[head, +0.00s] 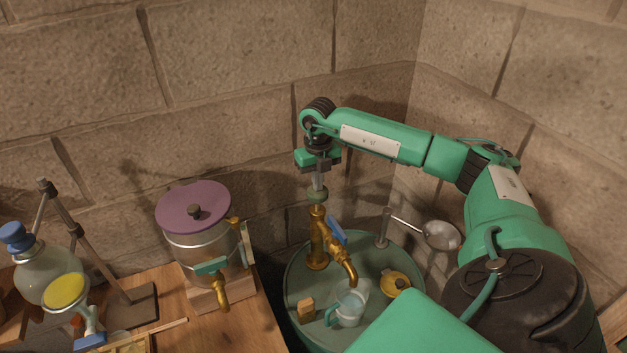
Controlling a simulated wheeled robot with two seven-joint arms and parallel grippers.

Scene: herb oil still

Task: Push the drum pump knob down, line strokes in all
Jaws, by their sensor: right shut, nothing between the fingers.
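The brass drum pump (318,240) stands on top of a green drum (297,275), with its spout curving down to the right. Its grey-green knob (317,197) sits at the top of the pump. My right gripper (318,186) points straight down directly over the knob, shut and empty. Its fingertips are at or just above the knob's top; I cannot tell whether they touch. A clear jug (351,300) with a teal handle stands on the drum under the spout. A blue piece (337,231) shows beside the pump. My left gripper is not in view.
A yellow lidded item (396,283), a small wooden block (306,309) and a strainer (442,235) on a post are on or by the drum. A purple-lidded metal pot (194,235) and a glass flask (45,272) stand left. Stone walls close the back.

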